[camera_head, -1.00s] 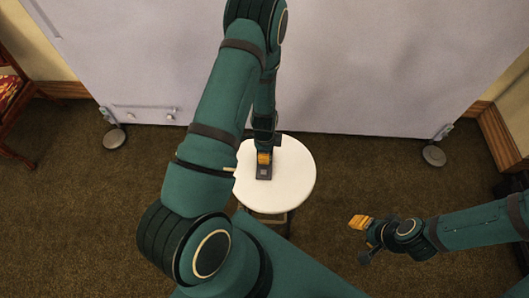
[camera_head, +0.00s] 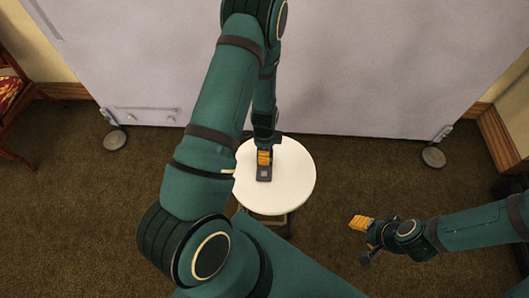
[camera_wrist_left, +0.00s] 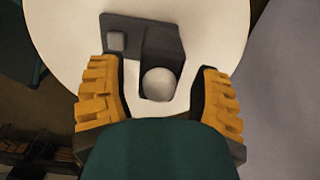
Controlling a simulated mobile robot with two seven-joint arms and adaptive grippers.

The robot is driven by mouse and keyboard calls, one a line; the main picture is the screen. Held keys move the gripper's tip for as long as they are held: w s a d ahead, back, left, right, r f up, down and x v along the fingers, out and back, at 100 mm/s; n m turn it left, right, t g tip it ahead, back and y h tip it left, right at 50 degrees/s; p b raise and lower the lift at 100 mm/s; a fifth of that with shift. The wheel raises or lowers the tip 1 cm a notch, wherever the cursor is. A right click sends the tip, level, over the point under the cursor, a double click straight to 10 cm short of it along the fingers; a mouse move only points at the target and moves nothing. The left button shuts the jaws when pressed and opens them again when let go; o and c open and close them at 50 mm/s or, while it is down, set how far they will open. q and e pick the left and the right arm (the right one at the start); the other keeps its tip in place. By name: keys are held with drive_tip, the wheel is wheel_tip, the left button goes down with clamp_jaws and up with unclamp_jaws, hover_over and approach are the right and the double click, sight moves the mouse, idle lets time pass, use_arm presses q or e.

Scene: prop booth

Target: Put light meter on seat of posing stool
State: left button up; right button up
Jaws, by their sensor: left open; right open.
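The light meter (camera_wrist_left: 162,45) is a dark grey block with a pale round dome and a small square button. It lies on the round white seat of the posing stool (camera_head: 292,185). In the head view the light meter (camera_head: 264,173) shows just below my left gripper (camera_head: 264,158), which partly hides it. In the left wrist view my left gripper (camera_wrist_left: 160,100) is open, with its orange-padded fingers apart on either side of the dome end and a gap at each side. My right gripper (camera_head: 359,222) is open and empty, out to the right of the stool.
A large pale panel (camera_head: 350,70) on feet stands behind the stool. A wooden chair with a red seat (camera_head: 8,95) is at the far left. Brown carpet (camera_head: 85,220) around the stool is clear.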

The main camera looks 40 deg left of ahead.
use_arm(q)
wheel_tip(320, 180, up, 10)
drive_tip(key=shift+f+p, duration=0.15)
drive_tip(key=shift+p, duration=0.65)
drive_tip(key=s+d+f+n+t+h, duration=0.1)
drive_tip(key=s+d+n, duration=0.3)
drive_tip(key=d, duration=0.5)
drive_tip(key=s+d+n+h, duration=0.2)
drive_tip(key=s+d+n, duration=0.2)
drive_tip(key=d+n, duration=0.5)
drive_tip(key=shift+d+f+t+h, duration=0.35)
drive_tip(key=shift+d+t+h, duration=0.05)
drive_tip(key=shift+d, duration=0.4)
drive_tip(key=shift+w, duration=0.1)
